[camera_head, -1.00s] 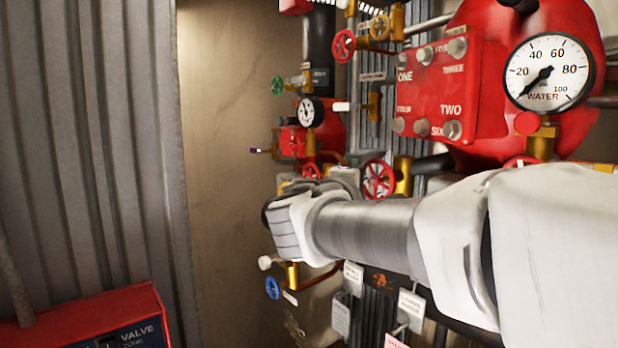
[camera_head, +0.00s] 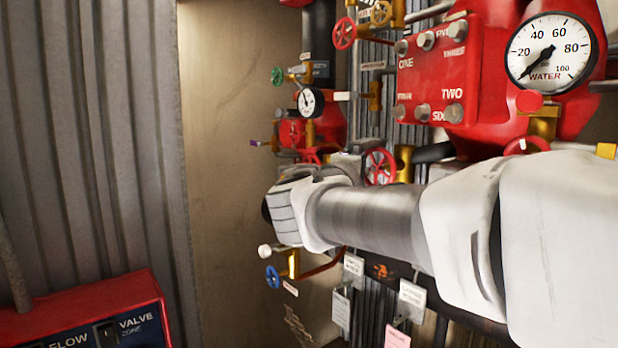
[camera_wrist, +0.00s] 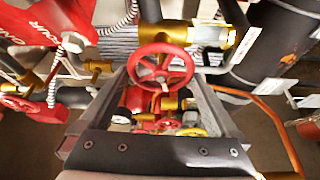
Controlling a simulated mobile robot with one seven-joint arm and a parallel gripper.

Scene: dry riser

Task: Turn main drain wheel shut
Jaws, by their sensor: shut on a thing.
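A red spoked handwheel (camera_wrist: 160,65) sits between my two finger tips in the wrist view, with a brass valve body behind it. My gripper (camera_wrist: 162,78) is shut on this wheel, one grey finger at each side of the rim. In the head view a red wheel (camera_head: 380,166) beside a brass fitting shows just above my arm; it looks like the same wheel, though I cannot be sure. My gripper is hidden behind my wrist there. No label naming the wheel is readable.
A red inlet box (camera_head: 430,85) and a water gauge (camera_head: 548,52) are above my arm. Another red wheel (camera_head: 344,33), a green wheel (camera_head: 277,76) and a blue wheel (camera_head: 272,276) stand nearby. Tags (camera_head: 411,300) hang below. A red valve box (camera_head: 90,318) is at lower left.

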